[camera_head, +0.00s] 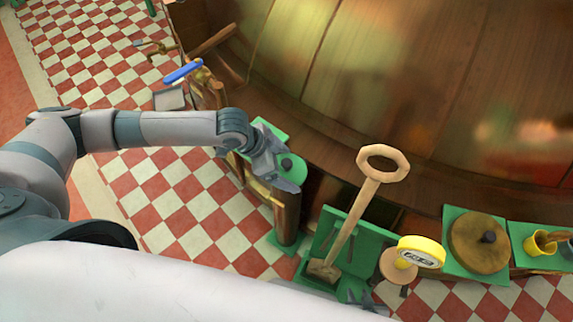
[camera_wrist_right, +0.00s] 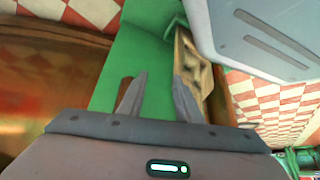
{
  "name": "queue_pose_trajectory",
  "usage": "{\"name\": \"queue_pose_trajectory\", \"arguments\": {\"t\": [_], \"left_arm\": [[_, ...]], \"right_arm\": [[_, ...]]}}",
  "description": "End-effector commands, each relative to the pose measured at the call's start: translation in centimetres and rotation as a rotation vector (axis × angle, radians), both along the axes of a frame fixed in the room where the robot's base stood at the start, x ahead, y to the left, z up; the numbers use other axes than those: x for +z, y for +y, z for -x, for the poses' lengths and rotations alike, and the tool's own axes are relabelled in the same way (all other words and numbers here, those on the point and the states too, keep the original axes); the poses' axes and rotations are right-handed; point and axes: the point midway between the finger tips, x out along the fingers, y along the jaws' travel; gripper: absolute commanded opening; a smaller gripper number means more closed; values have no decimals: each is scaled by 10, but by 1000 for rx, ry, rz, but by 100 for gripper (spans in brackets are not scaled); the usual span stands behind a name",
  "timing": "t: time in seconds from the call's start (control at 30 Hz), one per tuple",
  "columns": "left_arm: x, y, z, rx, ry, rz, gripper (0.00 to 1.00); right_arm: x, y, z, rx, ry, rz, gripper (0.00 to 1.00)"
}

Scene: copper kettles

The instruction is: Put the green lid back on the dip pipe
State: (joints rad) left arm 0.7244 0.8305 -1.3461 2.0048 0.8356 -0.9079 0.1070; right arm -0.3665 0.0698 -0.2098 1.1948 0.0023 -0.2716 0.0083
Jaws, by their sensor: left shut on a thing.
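My left gripper (camera_head: 281,174) is shut on the green lid (camera_head: 296,166), a round green piece at the gripper's fingers. The brown dip pipe (camera_head: 286,218) stands upright on a green base (camera_head: 283,244), just below the lid in the head view. The gripper and lid hide the pipe's top, so I cannot tell whether they touch. My right gripper (camera_wrist_right: 158,92) is open and empty in the right wrist view, with a green surface behind its fingers. Part of it shows at the bottom of the head view.
A wooden ring-handled tool (camera_head: 352,215) stands in a green box (camera_head: 325,232) right of the pipe. A yellow-rimmed gauge (camera_head: 421,252), a round wooden lid (camera_head: 478,243) and a yellow cup (camera_head: 540,243) are further right. A large copper kettle (camera_head: 400,75) fills the back.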

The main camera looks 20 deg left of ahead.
Motion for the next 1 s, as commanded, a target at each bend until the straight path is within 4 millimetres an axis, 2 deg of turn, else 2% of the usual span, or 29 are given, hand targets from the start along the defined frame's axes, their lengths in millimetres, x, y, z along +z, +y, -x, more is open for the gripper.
{"name": "queue_pose_trajectory", "arguments": {"t": [0.17, 0.2, 0.23, 0.67, 0.87, 1.0], "left_arm": [[-3, 0, 0, 0, 0, 1, 62], [-3, 0, 0, 0, 0, 1, 92], [-3, 0, 0, 0, 0, 1, 99], [-3, 0, 0, 0, 0, 0, 100], [16, 10, 4, 1, -3, -1, 100], [37, 21, 10, 1, -3, -1, 100]], "right_arm": [[-1, 0, 0, 0, 0, 0, 31], [-1, 0, 0, 0, 0, 0, 31], [-1, 0, 0, 0, 0, 0, 31], [-2, -2, 2, -2, 16, 5, 31], [1, -4, -2, -4, 13, 6, 31], [1, -4, -3, -5, 15, 7, 31]]}}
